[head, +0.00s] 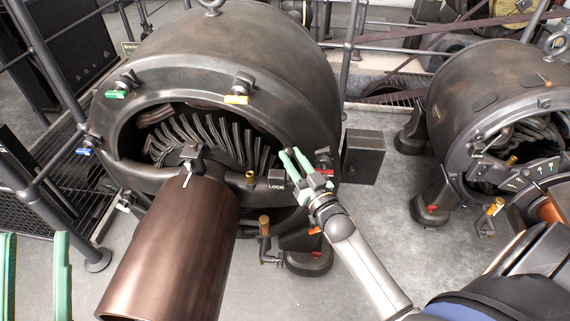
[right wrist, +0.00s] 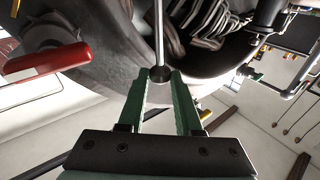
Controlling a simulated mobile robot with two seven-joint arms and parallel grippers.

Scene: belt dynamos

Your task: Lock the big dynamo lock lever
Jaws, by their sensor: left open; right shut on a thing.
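The big dynamo (head: 225,50) fills the left and middle of the head view, with a LOCK label (head: 276,187) at the lower right of its round opening. My right gripper (head: 290,152) is at the right edge of that opening, just above and right of the label. In the right wrist view its green fingers (right wrist: 160,80) are shut on the dark ball end of a thin metal rod, the lock lever (right wrist: 158,40). I cannot make out the lever in the head view. My left gripper (head: 34,240) is open and empty at the lower left.
A red handle (right wrist: 45,62) sits close to my right gripper; green, yellow and blue ones ring the dynamo's rim. A brown cylinder (head: 175,250) juts forward from the dynamo. A smaller dynamo (head: 500,85) stands at right.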

